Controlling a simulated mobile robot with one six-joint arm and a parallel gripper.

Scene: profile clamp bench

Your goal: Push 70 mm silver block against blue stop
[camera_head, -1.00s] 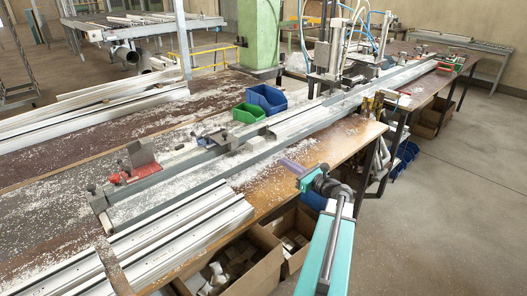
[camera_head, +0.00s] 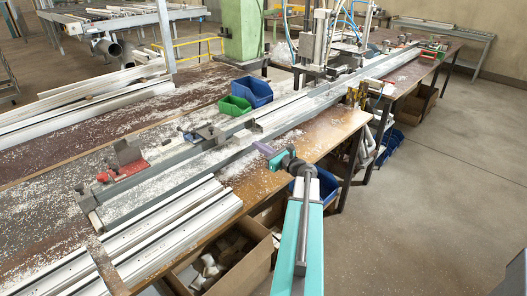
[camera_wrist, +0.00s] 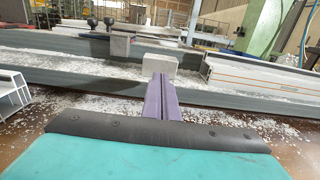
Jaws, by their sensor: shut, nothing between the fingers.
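A small pale silver-grey block (camera_wrist: 160,64) stands at the bench rail in the wrist view, directly ahead of my fingertips. It shows small in the head view (camera_head: 243,137). My gripper (camera_wrist: 162,80) has its purple fingers shut and empty, pointing at the block's near face; whether they touch it I cannot tell. In the head view my gripper (camera_head: 262,147) is at the rail's front side. A blue-grey fitting (camera_head: 208,132), which looks like the blue stop, sits on the rail's far side, left of the block. My fingers hide the block's lower part.
A long white profile (camera_head: 290,113) lies along the rail to the right of the block; its end shows in the wrist view (camera_wrist: 255,76). More profiles (camera_head: 165,235) lie at the front left. Green (camera_head: 235,104) and blue (camera_head: 252,91) bins stand behind. White shavings cover the bench.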

